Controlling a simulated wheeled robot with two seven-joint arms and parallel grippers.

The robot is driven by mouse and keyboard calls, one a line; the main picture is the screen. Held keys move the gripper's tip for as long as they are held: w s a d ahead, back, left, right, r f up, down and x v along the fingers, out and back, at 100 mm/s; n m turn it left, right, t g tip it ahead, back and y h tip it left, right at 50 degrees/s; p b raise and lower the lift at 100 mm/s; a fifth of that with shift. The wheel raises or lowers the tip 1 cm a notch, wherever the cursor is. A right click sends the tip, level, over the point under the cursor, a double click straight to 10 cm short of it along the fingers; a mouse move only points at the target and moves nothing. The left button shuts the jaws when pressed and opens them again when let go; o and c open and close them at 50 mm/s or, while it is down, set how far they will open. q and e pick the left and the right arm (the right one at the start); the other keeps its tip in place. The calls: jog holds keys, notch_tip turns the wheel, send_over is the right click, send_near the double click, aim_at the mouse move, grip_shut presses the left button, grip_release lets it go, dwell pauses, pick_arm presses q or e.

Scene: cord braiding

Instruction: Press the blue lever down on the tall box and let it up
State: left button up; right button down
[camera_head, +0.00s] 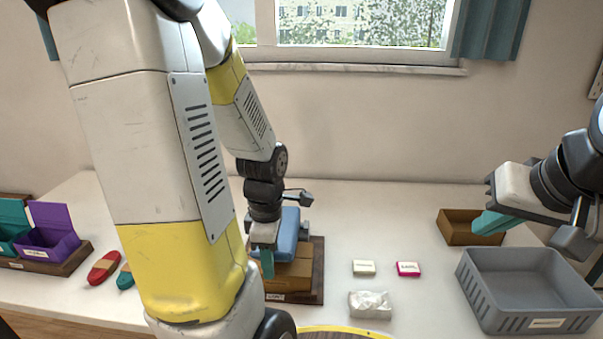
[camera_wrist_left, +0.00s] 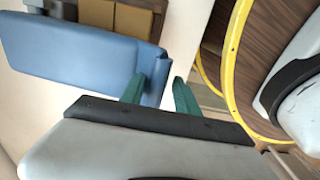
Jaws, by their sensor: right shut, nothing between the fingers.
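The tall box (camera_head: 289,274) is brown and stands on a dark wooden base near the table's middle. Its blue lever (camera_head: 288,232) is on top, partly hidden behind my left gripper (camera_head: 266,262). In the left wrist view the blue lever (camera_wrist_left: 80,58) is a broad slab, with part of the brown box (camera_wrist_left: 118,16) above it. My right gripper (camera_head: 490,224) is shut and empty, above the right side of the table.
A grey crate (camera_head: 481,300) and a brown tray (camera_head: 452,235) are at the right. A white block (camera_head: 364,267), a pink block (camera_head: 408,268) and a crumpled packet (camera_head: 370,304) lie between. A purple bin (camera_head: 53,222) and a red shuttle (camera_head: 104,267) are at the left.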

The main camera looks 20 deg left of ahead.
pick_arm(q)
jog(key=o, duration=1.1)
jog(key=shift+c, duration=0.2)
jog(key=shift+w+r, duration=0.15)
jog(key=shift+r, duration=1.3)
notch_tip(320, 180, up, 12)
jog(key=shift+r, duration=0.1)
jog(key=s+d+r+m+t+h, duration=0.1)
jog(key=d+r+m+t, duration=0.1)
jog(key=m, duration=0.8)
jog(key=d+r+m+t+h, duration=0.1)
jog(key=d+r+m+t, duration=0.2)
jog(key=d+m, duration=0.4)
jog(key=m+t, duration=0.1)
jog(key=m, duration=0.3)
jog(key=shift+s+r, duration=0.15)
jog(key=shift+s, duration=0.25)
